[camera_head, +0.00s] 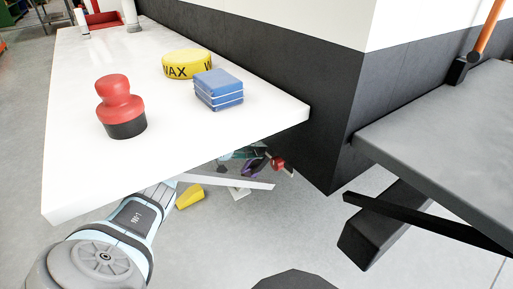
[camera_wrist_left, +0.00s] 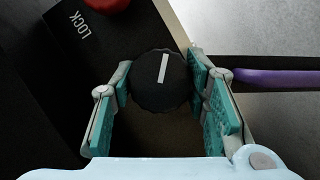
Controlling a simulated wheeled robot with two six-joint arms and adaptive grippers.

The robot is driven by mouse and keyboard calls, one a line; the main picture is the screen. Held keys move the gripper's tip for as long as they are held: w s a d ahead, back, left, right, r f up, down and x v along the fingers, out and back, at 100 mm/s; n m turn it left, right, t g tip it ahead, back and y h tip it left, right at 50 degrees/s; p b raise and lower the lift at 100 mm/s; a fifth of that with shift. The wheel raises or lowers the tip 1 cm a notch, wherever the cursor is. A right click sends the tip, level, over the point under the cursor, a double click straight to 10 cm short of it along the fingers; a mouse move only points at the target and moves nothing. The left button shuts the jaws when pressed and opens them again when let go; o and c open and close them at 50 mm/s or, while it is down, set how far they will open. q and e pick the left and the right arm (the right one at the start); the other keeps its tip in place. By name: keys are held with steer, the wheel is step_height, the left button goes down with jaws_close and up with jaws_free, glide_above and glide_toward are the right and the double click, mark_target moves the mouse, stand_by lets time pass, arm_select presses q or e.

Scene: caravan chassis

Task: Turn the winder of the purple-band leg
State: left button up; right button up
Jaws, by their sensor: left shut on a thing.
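The winder (camera_wrist_left: 158,82) is a dark round knob with a ridged edge and a white line across its top. It sits between the teal-padded fingers of my left gripper (camera_wrist_left: 160,88) in the left wrist view, and the gripper is shut on it. The white line stands nearly upright in that view, leaning slightly right. The purple band (camera_wrist_left: 275,79) wraps a dark leg at the right. In the head view my left gripper (camera_head: 241,155) is partly hidden below the white table, beside the purple band (camera_head: 254,166). My right gripper is not in view.
A dark plate (camera_wrist_left: 75,75) marked LOCK and a red knob (camera_wrist_left: 107,3) lie beside the winder. The white table (camera_head: 75,165) overhangs my left arm and carries a red-and-black stamp-like object (camera_head: 119,105), a yellow WAX tin (camera_head: 186,65) and blue blocks (camera_head: 218,90). A yellow wedge (camera_head: 189,196) lies below.

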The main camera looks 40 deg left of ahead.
arm_select(q)
steer(key=shift+a+r, duration=0.1)
steer(key=shift+r, duration=0.05)
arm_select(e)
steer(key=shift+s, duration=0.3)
arm_select(q)
steer(key=o, duration=0.9)
steer(key=shift+w, duration=0.1)
steer(key=shift+o, duration=1.2)
steer(key=v, duration=0.7)
steer(key=shift+s, duration=0.2)
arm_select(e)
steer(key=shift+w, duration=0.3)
arm_select(q)
steer(key=shift+a, duration=0.15)
